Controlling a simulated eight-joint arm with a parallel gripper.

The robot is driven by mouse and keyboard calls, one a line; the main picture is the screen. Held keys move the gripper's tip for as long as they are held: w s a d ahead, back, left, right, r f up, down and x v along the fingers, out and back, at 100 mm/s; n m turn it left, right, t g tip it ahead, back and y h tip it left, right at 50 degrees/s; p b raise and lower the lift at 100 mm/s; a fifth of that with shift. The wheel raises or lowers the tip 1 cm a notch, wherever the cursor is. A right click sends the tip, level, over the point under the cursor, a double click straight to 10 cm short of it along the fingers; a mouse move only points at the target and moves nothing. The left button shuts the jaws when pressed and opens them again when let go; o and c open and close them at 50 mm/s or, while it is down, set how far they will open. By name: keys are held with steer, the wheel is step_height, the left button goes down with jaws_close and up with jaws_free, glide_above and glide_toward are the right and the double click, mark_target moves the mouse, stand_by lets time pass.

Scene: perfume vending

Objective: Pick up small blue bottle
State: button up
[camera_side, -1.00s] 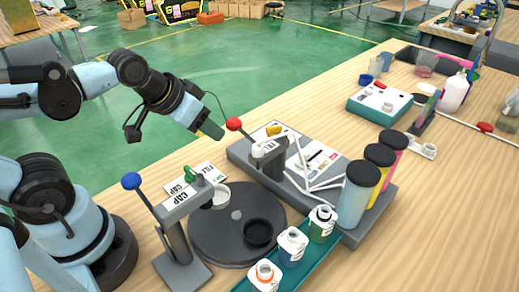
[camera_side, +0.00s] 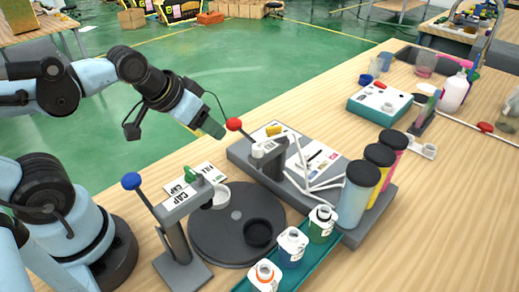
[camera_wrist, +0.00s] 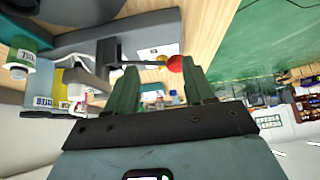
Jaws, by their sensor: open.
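The small blue bottle (camera_side: 291,247) is white-labelled with dark blue contents and stands upright in the middle of a row of three. The row stands on a teal strip (camera_side: 318,257) at the front. A green bottle (camera_side: 321,224) is behind it and an orange-necked bottle (camera_side: 264,276) in front. My gripper (camera_side: 212,129) is high, behind and left of the bottles, well apart from them. In the wrist view, its green fingers (camera_wrist: 161,88) are spread with nothing held between them. I cannot make out the small blue bottle in the wrist view.
A blue-knobbed cap press (camera_side: 172,212) and a dark round turntable (camera_side: 228,231) stand left of the bottles. A red-knobbed press (camera_side: 266,155) is behind. Tall black-capped cylinders (camera_side: 357,193) stand right of the bottles.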

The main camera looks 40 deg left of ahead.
step_height(320, 180, up, 12)
steer(key=m+g+h, duration=0.7)
steer(key=m+h, duration=0.6)
steer(key=m, duration=0.5)
glide_above(291, 231)
steer(key=f, duration=1)
steer(key=shift+w+a+f, duration=0.15)
steer(key=shift+a, duration=0.1)
steer(key=shift+f, duration=3.65)
steer(key=shift+d+f, duration=0.15)
steer(key=shift+f, duration=0.15)
steer(key=shift+x, duration=1.25)
